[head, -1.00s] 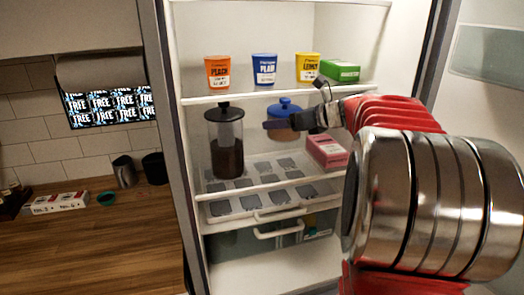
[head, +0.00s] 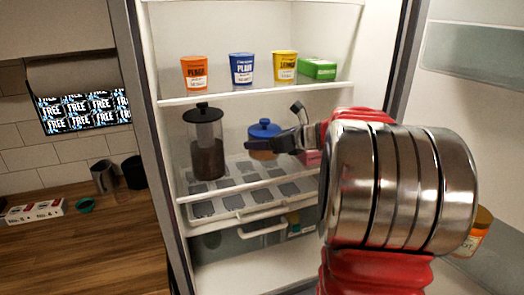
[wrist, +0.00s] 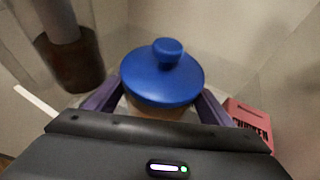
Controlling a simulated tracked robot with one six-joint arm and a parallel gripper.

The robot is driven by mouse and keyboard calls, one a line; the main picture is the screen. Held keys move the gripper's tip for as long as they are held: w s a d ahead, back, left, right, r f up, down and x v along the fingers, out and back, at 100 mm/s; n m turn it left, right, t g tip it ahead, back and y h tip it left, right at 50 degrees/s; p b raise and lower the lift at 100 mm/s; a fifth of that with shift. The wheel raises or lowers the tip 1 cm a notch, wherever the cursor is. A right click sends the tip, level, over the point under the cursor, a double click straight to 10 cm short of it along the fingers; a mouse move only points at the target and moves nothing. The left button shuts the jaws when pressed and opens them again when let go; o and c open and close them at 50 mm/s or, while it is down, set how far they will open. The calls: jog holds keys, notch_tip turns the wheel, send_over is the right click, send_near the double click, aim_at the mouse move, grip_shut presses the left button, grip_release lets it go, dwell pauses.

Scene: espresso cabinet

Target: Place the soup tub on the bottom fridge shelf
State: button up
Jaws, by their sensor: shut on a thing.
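The soup tub, seen as a tub with a blue lid (head: 264,128) and an orange-brown body, is inside the fridge, right of the tall dark-lidded jar. In the wrist view the blue lid (wrist: 165,80) fills the middle, with part of the brown body below it. My gripper (head: 262,149) is shut on the tub, with a purple finger on each side of it in the wrist view (wrist: 158,101). The tub's underside is hidden, so I cannot tell whether it touches the shelf (head: 240,187) beneath.
A tall dark-filled jar (head: 207,150) stands left of the tub. A pink box (wrist: 249,118) is close on the right. Three cups, including an orange one (head: 194,73), and a green box (head: 318,69) stand on the shelf above. A drawer handle (head: 262,228) is below.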

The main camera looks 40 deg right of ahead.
jog(key=shift+f, duration=1.55)
jog(key=shift+f, duration=0.1)
jog(key=o, duration=1.4)
jog(key=v, duration=1.2)
